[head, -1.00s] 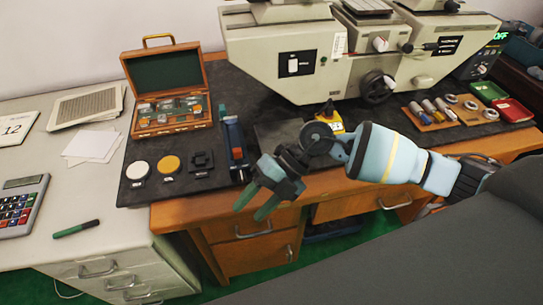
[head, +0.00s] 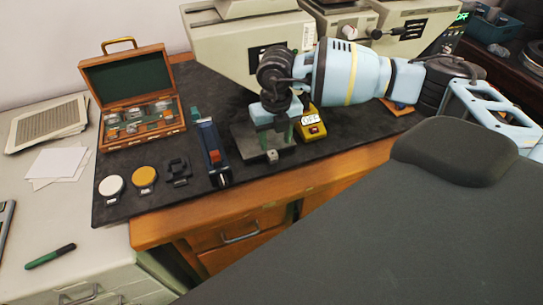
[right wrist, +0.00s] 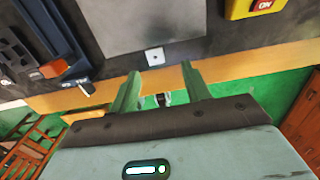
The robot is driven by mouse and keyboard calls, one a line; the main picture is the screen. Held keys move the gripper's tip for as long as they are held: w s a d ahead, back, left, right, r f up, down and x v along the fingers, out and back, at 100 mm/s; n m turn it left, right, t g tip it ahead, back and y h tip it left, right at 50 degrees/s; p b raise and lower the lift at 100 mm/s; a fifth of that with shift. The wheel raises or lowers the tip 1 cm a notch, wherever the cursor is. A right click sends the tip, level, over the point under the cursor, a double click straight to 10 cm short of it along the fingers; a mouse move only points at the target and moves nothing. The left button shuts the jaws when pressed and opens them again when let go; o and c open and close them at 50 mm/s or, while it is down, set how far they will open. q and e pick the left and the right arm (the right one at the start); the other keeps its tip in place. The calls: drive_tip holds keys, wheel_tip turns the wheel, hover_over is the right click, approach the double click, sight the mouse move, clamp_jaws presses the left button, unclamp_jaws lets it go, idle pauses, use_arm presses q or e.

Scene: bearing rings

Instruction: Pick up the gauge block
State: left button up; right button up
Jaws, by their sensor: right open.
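A small pale metal block, seemingly the gauge block (head: 272,156), sits at the front edge of a flat grey plate (head: 246,142) on the dark mat. In the right wrist view the block (right wrist: 155,56) shows a small dark spot on its face. My right gripper (head: 278,138) points down over the plate, close to the block. In the right wrist view its two green fingers (right wrist: 160,76) are spread with nothing between them, and the block lies just beyond their tips. My left gripper is not in view.
A yellow switch box (head: 311,126) stands right of the gripper and a blue clamp-like tool (head: 211,152) left of it. An open wooden case (head: 143,137) holds small blocks. The large machine (head: 235,45) stands behind. The mat's front edge is close.

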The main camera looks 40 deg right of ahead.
sight(273, 153)
drive_tip(key=shift+w+a+f, duration=0.1)
drive_tip(key=shift+w+f, duration=0.05)
drive_tip(key=shift+f, duration=1.4)
drive_tip(key=shift+w+a+f, duration=0.1)
drive_tip(key=shift+f, duration=1.4)
clamp_jaws()
drive_tip(key=shift+r, duration=0.1)
drive_tip(key=shift+w+r, duration=0.1)
drive_tip(key=shift+r, duration=0.45)
drive_tip(key=shift+s+a+r, duration=0.15)
drive_tip(key=shift+s+r, duration=0.15)
drive_tip(key=shift+r, duration=0.35)
drive_tip(key=shift+s+a+r, duration=0.15)
drive_tip(key=shift+s+r, duration=0.1)
drive_tip(key=shift+r, duration=0.35)
drive_tip(key=s+a+r, duration=0.1)
drive_tip(key=s+a, duration=0.6)
drive_tip(key=s, duration=0.6)
drive_tip(key=shift+r, duration=0.15)
